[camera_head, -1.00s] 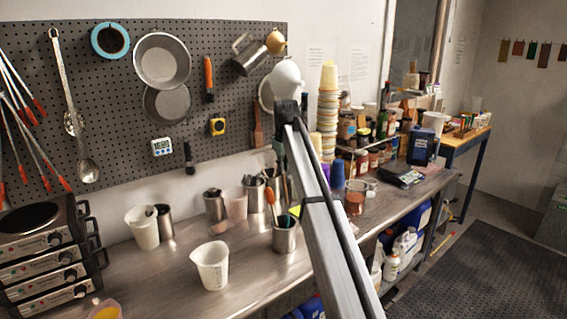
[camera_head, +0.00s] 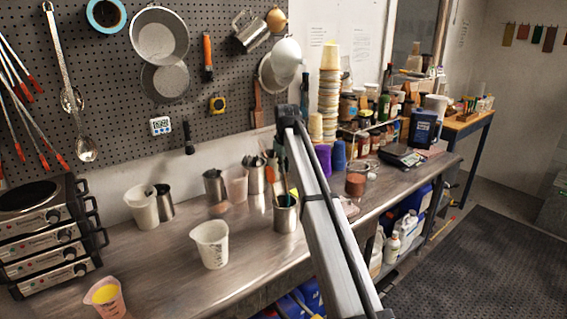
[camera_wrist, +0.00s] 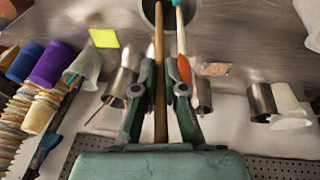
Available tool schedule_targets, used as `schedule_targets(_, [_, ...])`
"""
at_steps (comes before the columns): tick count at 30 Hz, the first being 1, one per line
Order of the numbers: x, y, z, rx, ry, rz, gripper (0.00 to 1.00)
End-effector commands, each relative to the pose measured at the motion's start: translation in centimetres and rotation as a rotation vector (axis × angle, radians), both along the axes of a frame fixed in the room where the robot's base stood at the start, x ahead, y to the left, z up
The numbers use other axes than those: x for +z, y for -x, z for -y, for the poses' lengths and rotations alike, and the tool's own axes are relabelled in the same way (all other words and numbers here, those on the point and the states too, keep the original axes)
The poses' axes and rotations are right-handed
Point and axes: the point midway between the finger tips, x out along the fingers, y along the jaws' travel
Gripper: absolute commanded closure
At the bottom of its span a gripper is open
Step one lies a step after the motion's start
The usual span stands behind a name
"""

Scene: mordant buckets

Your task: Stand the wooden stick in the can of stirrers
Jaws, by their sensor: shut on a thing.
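In the wrist view, my gripper (camera_wrist: 160,66) is shut on the wooden stick (camera_wrist: 159,112), a thin brown rod running up the picture between the fingers. Its far end reaches the mouth of the metal can of stirrers (camera_wrist: 144,12) at the top edge; I cannot tell how deep it is. A stirrer with an orange end (camera_wrist: 185,69) and a pale blue and white shaft runs from the can close beside the right finger. In the head view the can (camera_head: 286,217) stands on the steel bench, with stirrers in it. There my gripper is largely hidden by my arm.
A white beaker (camera_head: 210,245) stands in front and left of the can. Other metal containers (camera_head: 214,186) stand behind it along the pegboard. Blue and purple cups (camera_head: 323,160) and a tall cup stack (camera_head: 329,100) are to the right.

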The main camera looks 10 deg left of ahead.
Motion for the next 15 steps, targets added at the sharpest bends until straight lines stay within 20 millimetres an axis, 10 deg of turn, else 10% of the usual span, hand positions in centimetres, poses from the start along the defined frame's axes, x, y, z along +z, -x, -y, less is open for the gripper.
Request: schedule_targets(15, [-4.7, -0.5, 0.5, 0.000, 0.000, -0.001, 1.00])
